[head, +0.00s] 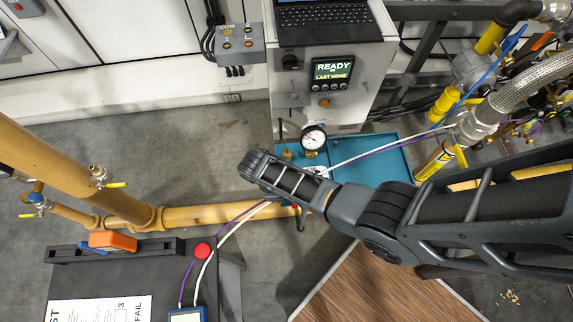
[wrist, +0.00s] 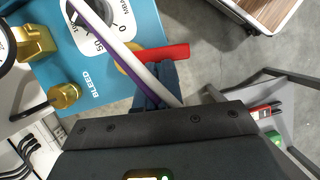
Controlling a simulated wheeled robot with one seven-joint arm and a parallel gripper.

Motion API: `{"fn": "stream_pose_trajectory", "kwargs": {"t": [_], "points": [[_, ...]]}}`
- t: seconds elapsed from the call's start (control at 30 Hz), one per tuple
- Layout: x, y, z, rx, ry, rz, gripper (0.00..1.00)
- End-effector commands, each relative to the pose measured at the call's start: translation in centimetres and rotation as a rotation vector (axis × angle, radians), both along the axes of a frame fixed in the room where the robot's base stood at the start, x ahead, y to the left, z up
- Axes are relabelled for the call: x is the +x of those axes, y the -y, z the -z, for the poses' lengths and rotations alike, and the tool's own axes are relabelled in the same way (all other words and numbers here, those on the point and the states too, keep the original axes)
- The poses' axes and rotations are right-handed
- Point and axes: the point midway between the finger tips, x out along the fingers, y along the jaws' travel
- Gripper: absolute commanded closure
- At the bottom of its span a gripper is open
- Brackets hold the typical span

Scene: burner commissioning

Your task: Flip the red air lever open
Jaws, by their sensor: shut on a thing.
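The red air lever (wrist: 172,52) shows in the wrist view at the edge of the blue panel (wrist: 105,38). Its handle points right, and its left end meets a brass part partly covered by a hose. My gripper (wrist: 160,68) has its dark fingers closed at the middle of the red handle, with the tips against it.
A white hose and a purple hose (wrist: 113,38) cross just in front of my fingers in the wrist view. Brass fittings (wrist: 64,95) stand at left. In the head view, a control cabinet (head: 350,85) stands behind and a yellow pipe (head: 205,214) runs left.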

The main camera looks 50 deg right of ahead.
Motion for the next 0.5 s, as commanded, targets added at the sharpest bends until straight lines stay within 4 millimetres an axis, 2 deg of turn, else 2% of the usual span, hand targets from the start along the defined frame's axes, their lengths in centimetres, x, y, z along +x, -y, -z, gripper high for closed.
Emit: {"fn": "stream_pose_trajectory", "kwargs": {"t": [0.17, 0.5], "points": [[0.3, -0.1, -0.7, -0.001, 0.002, 0.000, 1.00], [1.7, -1.5, -5.6, 0.000, 0.003, 0.000, 1.00]]}}
